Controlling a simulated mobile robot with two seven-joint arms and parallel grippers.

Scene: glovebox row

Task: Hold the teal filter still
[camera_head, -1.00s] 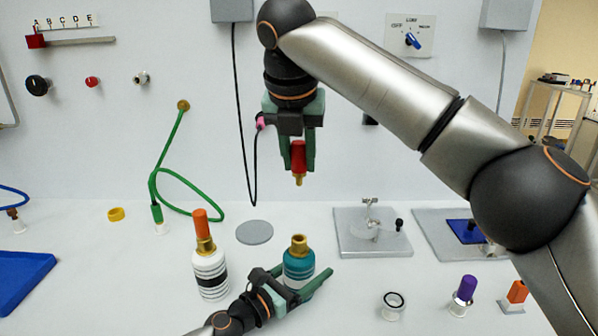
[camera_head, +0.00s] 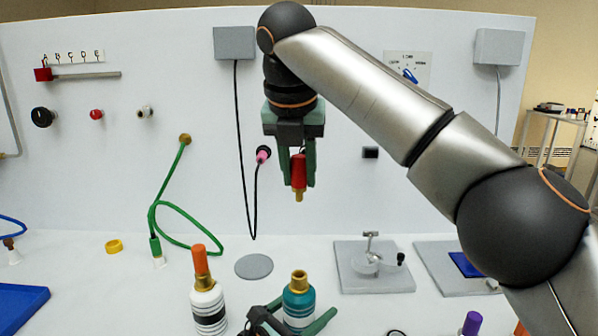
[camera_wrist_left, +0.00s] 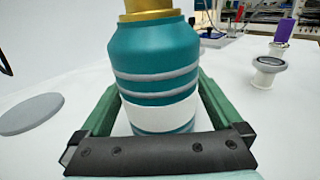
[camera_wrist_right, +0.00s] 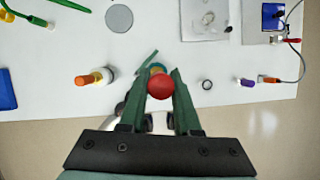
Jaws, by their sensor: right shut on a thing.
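The teal filter (camera_head: 298,300) stands upright on the bench, with a brass neck, grey bands and a white lower band. It fills the middle of the left wrist view (camera_wrist_left: 155,58). My left gripper (camera_head: 295,325) is low around it, one finger on each side. In the left wrist view gaps show between the fingers and the filter, so the jaws are open. My right gripper (camera_head: 299,182) points down and is shut on a red part (camera_head: 299,168) with a brass tip, held above the bench. In the right wrist view the red part (camera_wrist_right: 160,86) hides most of the filter.
A white banded bottle with an orange top (camera_head: 202,265) stands just left of the filter. A grey disc (camera_head: 254,266) lies behind. A metal fixture plate (camera_head: 375,280) is at right. A green hose (camera_head: 160,210) and a black cable (camera_head: 243,150) hang at the back wall.

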